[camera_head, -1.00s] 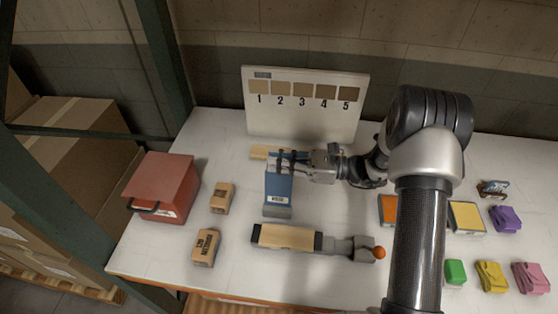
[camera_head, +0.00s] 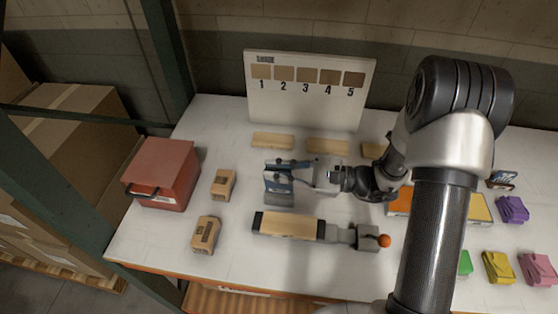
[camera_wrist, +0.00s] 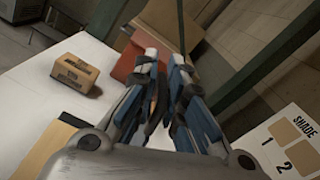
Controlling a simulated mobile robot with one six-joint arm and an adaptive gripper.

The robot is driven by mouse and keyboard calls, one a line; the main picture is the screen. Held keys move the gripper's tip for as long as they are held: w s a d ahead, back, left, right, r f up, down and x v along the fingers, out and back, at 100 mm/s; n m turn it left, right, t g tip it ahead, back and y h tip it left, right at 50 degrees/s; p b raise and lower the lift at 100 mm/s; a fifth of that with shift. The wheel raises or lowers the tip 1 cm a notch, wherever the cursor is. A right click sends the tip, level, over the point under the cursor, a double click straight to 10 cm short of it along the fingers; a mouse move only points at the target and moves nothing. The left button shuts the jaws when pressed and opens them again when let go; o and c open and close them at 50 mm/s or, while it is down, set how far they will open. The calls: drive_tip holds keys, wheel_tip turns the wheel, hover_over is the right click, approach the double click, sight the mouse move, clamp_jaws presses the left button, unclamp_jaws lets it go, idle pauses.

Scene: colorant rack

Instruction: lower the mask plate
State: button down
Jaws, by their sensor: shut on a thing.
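In front lies a wooden board (camera_head: 290,226) in a grey rig with an orange knob (camera_head: 384,241). Wooden boards (camera_head: 272,141) lie behind, before a numbered shade panel (camera_head: 300,117). A red box (camera_head: 163,171) and small cartons (camera_head: 222,184) stand left; coloured packets (camera_head: 497,267) lie right.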

drive_tip(key=s+a+f+n+b, duration=0.1)
drive_tip(key=s+f+n+b, duration=0.2)
drive_tip(key=s, duration=0.3)
drive_tip(key=shift+b, duration=0.45)
drive_tip(key=c, duration=1.7)
unclamp_jaws()
drive_tip(key=d, duration=0.4)
drive_tip(key=s+d, duration=0.1)
drive_tip(key=d, duration=0.2)
drive_tip(key=s+d, duration=0.1)
drive_tip(key=d, duration=0.3)
drive_tip(key=shift+s+d, duration=0.15)
drive_tip(key=shift+d, duration=0.2)
